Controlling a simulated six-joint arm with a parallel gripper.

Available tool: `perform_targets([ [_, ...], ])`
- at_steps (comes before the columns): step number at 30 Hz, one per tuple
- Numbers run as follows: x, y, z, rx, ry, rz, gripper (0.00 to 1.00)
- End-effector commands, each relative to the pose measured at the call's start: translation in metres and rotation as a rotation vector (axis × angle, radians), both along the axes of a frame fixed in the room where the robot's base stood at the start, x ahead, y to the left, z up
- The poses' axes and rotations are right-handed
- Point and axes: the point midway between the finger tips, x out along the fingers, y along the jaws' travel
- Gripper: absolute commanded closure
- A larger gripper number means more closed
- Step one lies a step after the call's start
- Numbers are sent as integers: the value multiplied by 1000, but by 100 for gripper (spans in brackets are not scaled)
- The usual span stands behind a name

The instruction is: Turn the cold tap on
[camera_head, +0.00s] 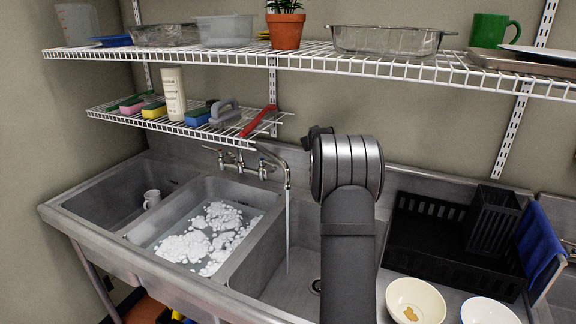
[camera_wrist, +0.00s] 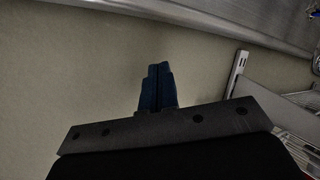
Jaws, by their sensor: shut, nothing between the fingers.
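The metal wall tap (camera_head: 238,162) stands behind the sinks in the head view, with two handles and a curved spout (camera_head: 287,172). A thin stream of water (camera_head: 287,235) falls from the spout into the right-hand basin (camera_head: 262,285). I cannot tell which handle is the cold one, or how far each is turned. My arm's end is just right of the spout in the head view, and it hides my fingers there. In the wrist view my gripper (camera_wrist: 157,72) is shut, its blue fingers together and empty, in front of the beige wall. No tap handle shows there.
The middle basin (camera_head: 170,218) holds foamy water; a white mug (camera_head: 152,198) is in the left one. A lower wire shelf (camera_head: 245,125) with sponges, a bottle and brushes hangs above the tap. A black dish rack (camera_head: 440,240) and bowls (camera_head: 416,300) are to the right.

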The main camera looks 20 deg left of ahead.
Motion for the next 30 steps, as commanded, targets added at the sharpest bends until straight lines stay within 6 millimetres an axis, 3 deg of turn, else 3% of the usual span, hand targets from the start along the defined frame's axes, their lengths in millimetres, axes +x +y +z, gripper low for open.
perform_targets([
  [5, -14, -9, -23, 162, 312, -52, 100],
  [12, -48, 7, -48, 420, 736, 13, 100],
  [18, -53, 17, -89, 693, 1052, 139, 100],
  [23, -50, 12, -103, 928, 1219, 284, 100],
  [30, -45, -4, -101, 1149, 1304, 454, 100],
])
